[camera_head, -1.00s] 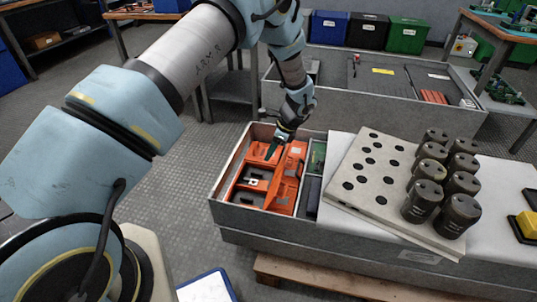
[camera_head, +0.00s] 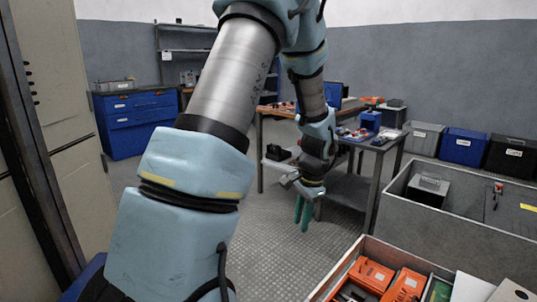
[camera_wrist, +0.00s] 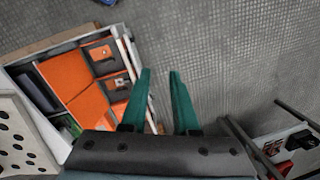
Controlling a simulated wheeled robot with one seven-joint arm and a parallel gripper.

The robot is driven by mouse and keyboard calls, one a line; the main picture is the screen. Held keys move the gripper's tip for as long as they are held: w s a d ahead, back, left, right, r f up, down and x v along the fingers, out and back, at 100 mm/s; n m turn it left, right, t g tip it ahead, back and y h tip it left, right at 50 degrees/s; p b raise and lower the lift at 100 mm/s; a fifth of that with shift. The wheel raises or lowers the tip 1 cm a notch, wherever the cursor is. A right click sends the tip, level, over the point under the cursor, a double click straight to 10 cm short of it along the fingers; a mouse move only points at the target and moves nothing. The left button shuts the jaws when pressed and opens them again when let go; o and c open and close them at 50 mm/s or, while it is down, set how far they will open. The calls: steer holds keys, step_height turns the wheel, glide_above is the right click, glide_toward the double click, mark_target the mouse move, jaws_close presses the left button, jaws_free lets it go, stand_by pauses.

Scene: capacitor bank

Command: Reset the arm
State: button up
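My gripper (camera_head: 304,212) hangs at the end of my bent arm, fingers pointing down, over the grey floor left of the orange-filled bin. Its two green fingers are apart with nothing between them. In the wrist view my gripper (camera_wrist: 160,90) also shows its green fingers apart over bare floor. The bin's orange parts (camera_head: 372,275) show at the bottom right of the head view. In the wrist view the bin (camera_wrist: 60,45) lies to the left of the fingers, with orange blocks (camera_wrist: 85,90) inside.
A workbench (camera_head: 365,150) with small items stands behind my gripper. A large grey container (camera_head: 450,220) is at the right. Blue drawers (camera_head: 135,122) stand at the back left, and a tall cabinet (camera_head: 60,130) is close on the left. Open floor lies around my gripper.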

steer(key=s+a+r+n+h, duration=0.1)
steer(key=s+a+r+n, duration=0.3)
steer(key=s+a+n, duration=0.3)
steer(key=s+a+r+n+h, duration=0.1)
steer(key=s+a+r+n, duration=0.35)
steer(key=a, duration=0.45)
step_height(320, 180, up, 21)
steer(key=p, duration=2.2)
steer(key=shift+w+t, duration=0.35)
steer(key=shift+t, duration=0.05)
